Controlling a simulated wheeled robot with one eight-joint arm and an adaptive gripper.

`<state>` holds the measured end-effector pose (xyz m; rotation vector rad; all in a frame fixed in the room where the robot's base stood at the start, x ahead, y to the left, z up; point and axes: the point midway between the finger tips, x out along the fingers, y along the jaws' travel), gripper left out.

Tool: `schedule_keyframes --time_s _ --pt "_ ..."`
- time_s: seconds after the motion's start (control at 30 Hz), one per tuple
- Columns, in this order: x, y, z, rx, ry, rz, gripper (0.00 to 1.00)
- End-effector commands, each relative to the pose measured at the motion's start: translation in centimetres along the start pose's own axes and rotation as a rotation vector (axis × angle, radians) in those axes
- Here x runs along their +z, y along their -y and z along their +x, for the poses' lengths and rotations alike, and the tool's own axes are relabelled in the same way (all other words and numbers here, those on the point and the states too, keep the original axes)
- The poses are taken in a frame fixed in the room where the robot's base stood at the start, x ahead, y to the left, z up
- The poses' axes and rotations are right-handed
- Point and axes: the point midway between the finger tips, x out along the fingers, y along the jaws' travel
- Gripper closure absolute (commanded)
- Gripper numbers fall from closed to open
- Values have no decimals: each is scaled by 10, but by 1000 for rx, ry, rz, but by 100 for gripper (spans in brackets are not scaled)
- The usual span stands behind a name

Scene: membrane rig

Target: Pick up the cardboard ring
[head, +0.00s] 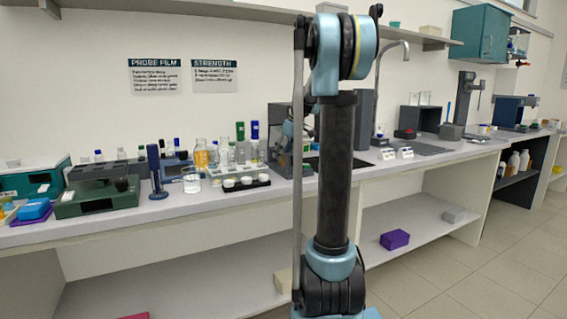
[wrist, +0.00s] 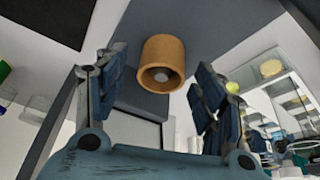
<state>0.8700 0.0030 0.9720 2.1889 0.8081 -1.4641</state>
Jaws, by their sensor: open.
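The cardboard ring (wrist: 162,58) is a short tan tube with an open round end, seen in the upper middle of the wrist view against a dark grey surface. A pale round spot shows inside its opening. My gripper (wrist: 158,84) is open, with one finger on each side of the ring in the picture. The ring appears beyond the fingertips, with visible gaps on both sides and no contact that I can see. In the head view my arm covers the middle of the bench, and I cannot make out the ring there.
In the head view, a dark rack with white-topped pots (head: 246,183), a beaker (head: 192,184) and several bottles stand left of my arm. A grey device (head: 281,160) stands close beside it. An overhead shelf (head: 240,12) runs along the wall.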

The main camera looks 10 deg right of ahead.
Motion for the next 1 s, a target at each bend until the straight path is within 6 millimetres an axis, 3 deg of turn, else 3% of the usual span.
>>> schedule_keyframes --time_s 0.13,0.4,0.63,1.0 --pt "0 0 14 1 0 1 37" --pt "0 0 18 1 0 2 37" --pt "0 1 17 1 0 1 71" --pt "0 1 16 0 0 1 71"
